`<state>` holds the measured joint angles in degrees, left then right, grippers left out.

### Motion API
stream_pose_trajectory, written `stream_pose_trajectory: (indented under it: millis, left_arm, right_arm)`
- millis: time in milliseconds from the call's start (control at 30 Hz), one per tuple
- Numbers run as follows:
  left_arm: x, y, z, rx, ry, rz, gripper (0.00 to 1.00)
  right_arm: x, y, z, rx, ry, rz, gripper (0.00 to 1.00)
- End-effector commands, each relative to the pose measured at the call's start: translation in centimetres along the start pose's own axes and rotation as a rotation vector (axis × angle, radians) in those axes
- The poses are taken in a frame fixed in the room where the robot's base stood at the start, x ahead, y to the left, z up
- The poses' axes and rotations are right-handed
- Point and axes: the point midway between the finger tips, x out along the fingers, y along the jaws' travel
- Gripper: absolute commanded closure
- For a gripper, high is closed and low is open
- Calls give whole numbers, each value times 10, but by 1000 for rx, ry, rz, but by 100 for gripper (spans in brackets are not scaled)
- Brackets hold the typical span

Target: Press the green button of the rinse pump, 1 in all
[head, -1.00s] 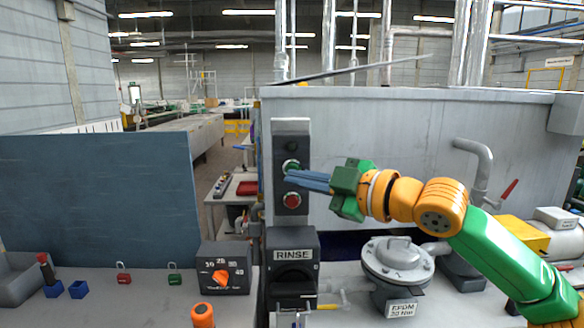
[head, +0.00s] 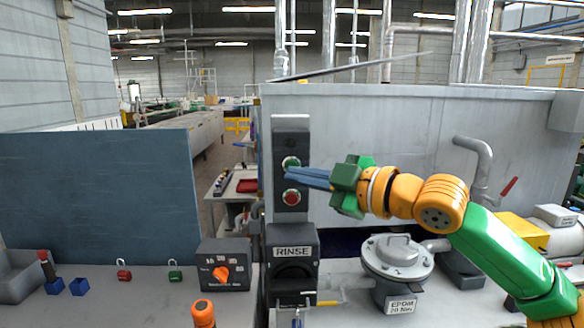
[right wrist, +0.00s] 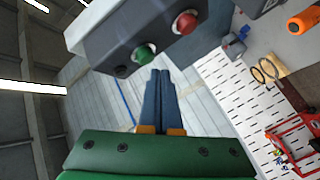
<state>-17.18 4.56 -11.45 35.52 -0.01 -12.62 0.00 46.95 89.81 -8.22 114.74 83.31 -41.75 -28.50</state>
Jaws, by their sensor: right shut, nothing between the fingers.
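The rinse pump's upright grey control box (head: 291,130) stands behind the black RINSE unit (head: 292,240). It carries a green button (head: 290,162) above a red button (head: 291,198). My right gripper (head: 288,173) is shut and empty, its blue fingers pointing left, with the tips just below the green button in the head view. In the right wrist view, the fingertips (right wrist: 160,72) are close to the green button (right wrist: 145,52), with the red button (right wrist: 185,23) farther up and right. I cannot tell whether they touch the button.
A lidded metal housing (head: 398,257) stands below my right arm. A dial box with an orange knob (head: 221,273) sits left of the RINSE unit. A blue-grey panel (head: 95,195) stands at the left. A pale wall (head: 400,140) is behind my right arm.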

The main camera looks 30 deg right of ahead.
Motion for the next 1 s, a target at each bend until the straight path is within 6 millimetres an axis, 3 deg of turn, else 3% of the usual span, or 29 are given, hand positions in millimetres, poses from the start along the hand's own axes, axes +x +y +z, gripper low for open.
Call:
stream_pose_trajectory:
  millis: [1000]
  left_arm:
    - [-7,0,0,0,0,0,39]
  right_arm:
    - [5,5,3,2,0,0,100]
